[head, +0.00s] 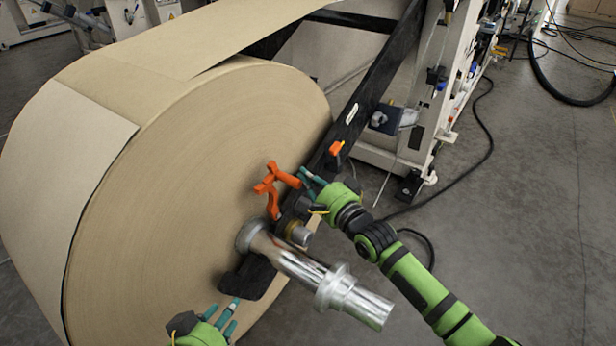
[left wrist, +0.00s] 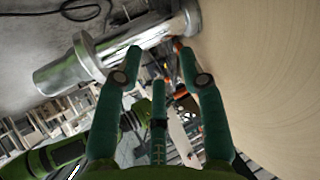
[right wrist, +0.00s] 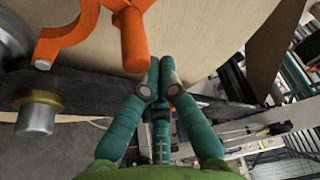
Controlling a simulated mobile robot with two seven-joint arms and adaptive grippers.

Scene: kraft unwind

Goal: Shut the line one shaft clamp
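The orange shaft clamp (head: 268,188) sits on the black arm beside the paper roll, its curved jaw standing up off the metal shaft (head: 300,267). In the right wrist view its handle (right wrist: 135,40) hangs just ahead of my right fingertips. My right gripper (head: 307,175) is beside the handle's end; its fingers (right wrist: 158,75) are drawn together with nothing visible between them. Whether they touch the handle I cannot tell. My left gripper (head: 232,308) is low, near the roll's lower edge. In the left wrist view its fingers (left wrist: 158,55) are spread and empty, below the shaft (left wrist: 110,50).
The large kraft roll (head: 190,200) fills the left. The black arm (head: 375,85) slopes up to the white machine frame (head: 445,80). A smaller orange part (head: 336,148) sits higher on that arm.

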